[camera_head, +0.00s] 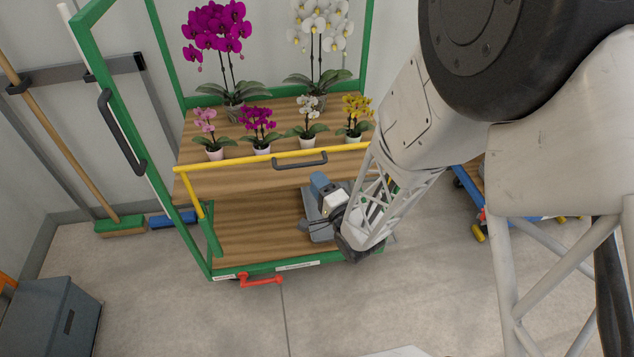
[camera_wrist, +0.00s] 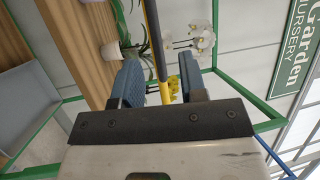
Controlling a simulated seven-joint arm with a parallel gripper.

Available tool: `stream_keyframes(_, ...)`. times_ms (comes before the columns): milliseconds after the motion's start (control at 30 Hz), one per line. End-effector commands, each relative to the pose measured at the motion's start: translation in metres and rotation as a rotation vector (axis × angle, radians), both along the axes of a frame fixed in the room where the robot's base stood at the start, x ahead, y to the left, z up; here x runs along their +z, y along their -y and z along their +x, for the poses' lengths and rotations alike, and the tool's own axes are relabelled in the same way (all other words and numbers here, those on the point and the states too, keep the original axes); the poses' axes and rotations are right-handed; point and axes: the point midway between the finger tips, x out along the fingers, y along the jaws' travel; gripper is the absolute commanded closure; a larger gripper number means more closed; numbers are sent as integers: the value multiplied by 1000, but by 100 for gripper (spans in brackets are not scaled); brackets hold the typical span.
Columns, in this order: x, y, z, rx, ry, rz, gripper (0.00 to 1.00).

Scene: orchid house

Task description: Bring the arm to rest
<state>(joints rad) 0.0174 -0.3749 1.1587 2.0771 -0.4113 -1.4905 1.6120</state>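My gripper (camera_head: 317,207) hangs at the end of my arm, in front of the right part of the trolley and above its lower shelf in the head view. Its blue fingers stand apart. In the wrist view my gripper (camera_wrist: 160,75) has clear space between the fingers, with nothing held; a yellow rail (camera_wrist: 152,35) and flowers show beyond. My arm comes down from the upper right and hides the trolley's right side.
The green-framed trolley has a wooden upper shelf (camera_head: 213,131) with several potted orchids, a yellow front rail (camera_head: 233,161) and a lower shelf (camera_head: 247,225). A broom (camera_head: 119,226) and grey bin (camera_head: 50,320) stand left. Front floor is clear.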

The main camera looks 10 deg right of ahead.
Motion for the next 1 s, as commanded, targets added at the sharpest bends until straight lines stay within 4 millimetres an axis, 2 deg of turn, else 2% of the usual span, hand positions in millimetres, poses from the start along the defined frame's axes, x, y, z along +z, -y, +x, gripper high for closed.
stream_keyframes(333,1,0,1,-2,-1,-5,61)
stream_keyframes(533,10,3,8,-28,-21,-67,61)
stream_keyframes(1000,62,24,30,-151,-183,-467,61)
